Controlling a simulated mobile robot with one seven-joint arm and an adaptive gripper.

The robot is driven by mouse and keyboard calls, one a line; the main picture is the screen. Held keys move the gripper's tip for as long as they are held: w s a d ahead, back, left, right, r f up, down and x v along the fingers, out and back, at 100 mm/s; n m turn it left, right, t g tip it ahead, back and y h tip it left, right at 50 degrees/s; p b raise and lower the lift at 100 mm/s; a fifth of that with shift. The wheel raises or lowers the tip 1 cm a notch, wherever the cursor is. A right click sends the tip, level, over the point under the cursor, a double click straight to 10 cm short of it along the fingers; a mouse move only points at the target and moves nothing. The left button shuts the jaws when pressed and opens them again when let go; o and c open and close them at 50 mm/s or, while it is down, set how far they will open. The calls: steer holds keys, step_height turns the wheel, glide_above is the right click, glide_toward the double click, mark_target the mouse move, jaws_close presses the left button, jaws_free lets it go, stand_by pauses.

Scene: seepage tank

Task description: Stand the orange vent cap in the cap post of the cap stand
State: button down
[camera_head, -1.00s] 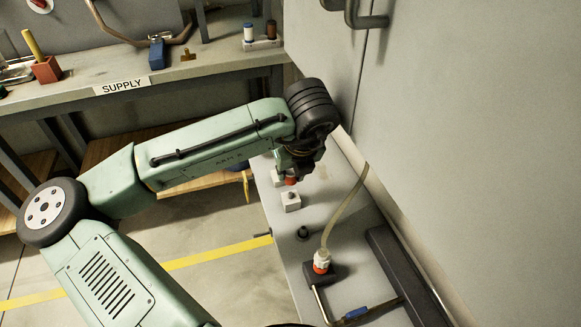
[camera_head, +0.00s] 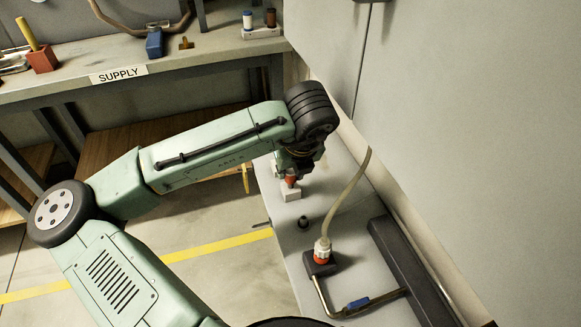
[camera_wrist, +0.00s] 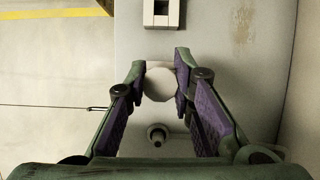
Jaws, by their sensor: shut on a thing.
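The orange vent cap (camera_head: 291,181) shows just under my gripper (camera_head: 291,174) in the head view. In the wrist view my gripper (camera_wrist: 161,80) is shut on it, with a pale round top (camera_wrist: 160,85) between the fingertips and no orange showing. A small white block (camera_head: 291,195), which looks like the cap stand, shows directly below the cap in the head view. The cap overlaps the block's top, so its post is hidden. I cannot tell whether the cap touches it. A white block with a dark square top (camera_wrist: 161,14) also shows at the wrist view's upper edge.
A dark fitting (camera_head: 303,222) stands on the grey bench, nearer than the block. An orange-and-white connector (camera_head: 322,251) with a pale hose (camera_head: 347,205) rises close by. A tall grey wall (camera_head: 440,120) bounds the right. The SUPPLY bench (camera_head: 190,68) is behind.

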steer(key=shift+f+b, duration=0.3)
steer(key=shift+f, duration=0.95)
stand_by(2.7)
steer(key=c, duration=1.3)
jaws_free()
